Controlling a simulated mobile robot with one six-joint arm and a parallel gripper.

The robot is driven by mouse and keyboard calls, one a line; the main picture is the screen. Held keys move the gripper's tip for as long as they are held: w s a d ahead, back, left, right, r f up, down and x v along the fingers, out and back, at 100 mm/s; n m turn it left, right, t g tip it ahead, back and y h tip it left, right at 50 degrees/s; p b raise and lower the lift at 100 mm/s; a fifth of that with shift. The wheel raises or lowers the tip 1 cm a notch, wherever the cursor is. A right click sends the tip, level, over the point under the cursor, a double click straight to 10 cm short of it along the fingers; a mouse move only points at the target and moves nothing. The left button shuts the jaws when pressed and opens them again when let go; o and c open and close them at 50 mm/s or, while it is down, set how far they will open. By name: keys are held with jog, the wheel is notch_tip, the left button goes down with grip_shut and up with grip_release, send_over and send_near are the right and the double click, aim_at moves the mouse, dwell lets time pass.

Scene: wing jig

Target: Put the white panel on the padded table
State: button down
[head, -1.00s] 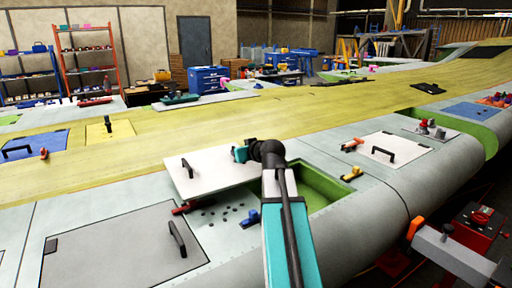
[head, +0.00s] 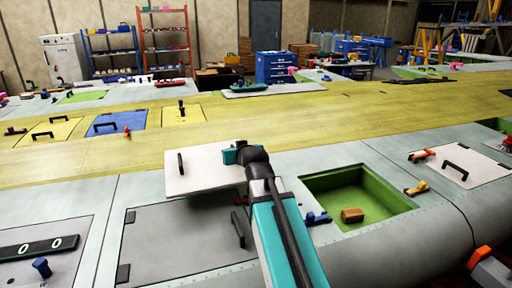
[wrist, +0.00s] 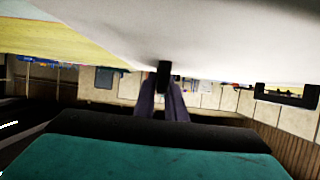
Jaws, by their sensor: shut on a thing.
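The white panel (head: 205,178) is held in the air above the wing skin, left of my arm in the head view. It has a black handle (head: 180,163) near its left edge. My gripper (head: 240,155) is shut on the panel at its right side. In the wrist view the pale panel face (wrist: 220,40) fills the top, and my gripper's fingers (wrist: 162,95) close on a small black part of it. The panel's other black handle (wrist: 288,96) shows at the right. I cannot make out a padded table in either view.
A green-lined open bay (head: 335,190) with a brown block (head: 352,215) lies right of my arm. A grey closed hatch (head: 180,245) lies below the panel. Clamps and a white hatch (head: 462,166) sit further right. Shelves (head: 163,45) and blue cabinets (head: 275,67) stand at the back.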

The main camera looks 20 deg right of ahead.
aim_at(209, 164)
jog(key=shift+n+y, duration=0.4)
jog(key=shift+y, duration=0.1)
jog(key=a, duration=0.3)
jog(key=a+r+p, duration=0.1)
jog(key=a, duration=0.5)
jog(key=shift+a+r+p, duration=0.15)
jog(key=shift+r+p, duration=0.2)
jog(key=shift+r, duration=0.05)
jog(key=shift+a, duration=0.25)
jog(key=shift+s, duration=0.1)
